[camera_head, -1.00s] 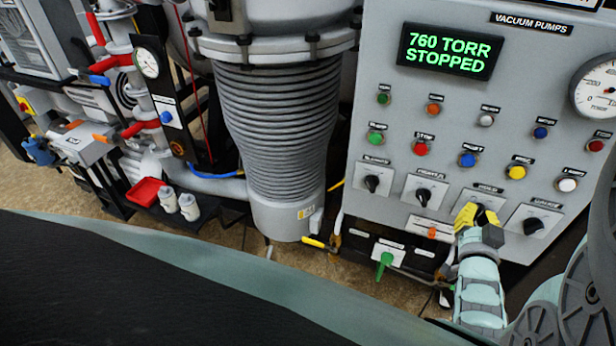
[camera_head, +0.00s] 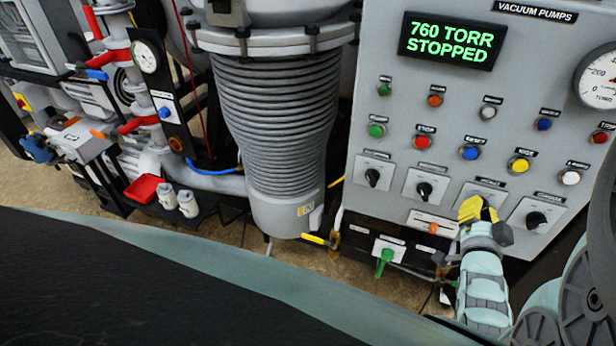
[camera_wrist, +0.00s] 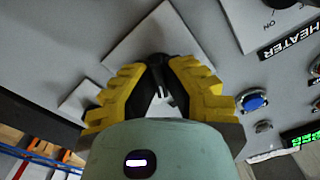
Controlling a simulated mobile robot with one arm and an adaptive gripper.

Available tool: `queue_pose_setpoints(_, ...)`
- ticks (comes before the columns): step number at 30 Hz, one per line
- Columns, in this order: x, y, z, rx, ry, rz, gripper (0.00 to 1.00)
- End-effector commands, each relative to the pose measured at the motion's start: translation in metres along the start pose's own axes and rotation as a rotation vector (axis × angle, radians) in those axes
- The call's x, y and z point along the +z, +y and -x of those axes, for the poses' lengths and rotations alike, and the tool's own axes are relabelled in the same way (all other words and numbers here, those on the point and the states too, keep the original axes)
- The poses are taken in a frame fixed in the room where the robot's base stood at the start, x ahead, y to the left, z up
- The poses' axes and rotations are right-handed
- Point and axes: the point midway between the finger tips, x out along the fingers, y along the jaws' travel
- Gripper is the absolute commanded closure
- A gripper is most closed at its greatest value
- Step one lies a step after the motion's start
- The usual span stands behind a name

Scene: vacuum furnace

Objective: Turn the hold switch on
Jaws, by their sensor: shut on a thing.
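The control panel (camera_head: 405,110) has a row of black rotary knobs on white plates along its lower part. My gripper (camera_head: 482,210), with yellow and dark fingers, is at the third plate from the left; I take this for the hold switch, but its small label is unreadable. The fingers cover its knob in the head view. In the wrist view, my gripper (camera_wrist: 160,85) is closed around the dark knob (camera_wrist: 160,93) in front of a white plate (camera_wrist: 155,42). The fingers hide much of the knob, so I cannot tell its setting.
The heater switch plate (camera_wrist: 240,22) is beside my gripper in the wrist view. Another knob (camera_head: 536,220) is close on its right in the head view. Coloured buttons, including a blue one (camera_head: 470,153), sit above. The display (camera_head: 450,41) reads "760 TORR STOPPED".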

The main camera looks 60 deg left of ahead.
Motion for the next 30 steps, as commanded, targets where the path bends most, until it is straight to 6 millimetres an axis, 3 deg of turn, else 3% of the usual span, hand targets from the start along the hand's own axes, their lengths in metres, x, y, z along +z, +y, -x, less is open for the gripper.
queue_pose_setpoints(3,0.000,-0.001,-0.001,-0.001,-0.002,-0.001,1.00)
queue_pose_setpoints(4,0.000,-0.001,-0.001,-0.001,-0.002,-0.001,0.88)
queue_pose_setpoints(12,0.000,-0.001,-0.001,-0.001,-0.001,0.001,0.60)
queue_pose_setpoints(23,0.000,0.000,0.002,0.001,-0.001,0.002,0.60)
queue_pose_setpoints(30,0.000,0.001,0.022,0.002,0.000,0.002,0.60)
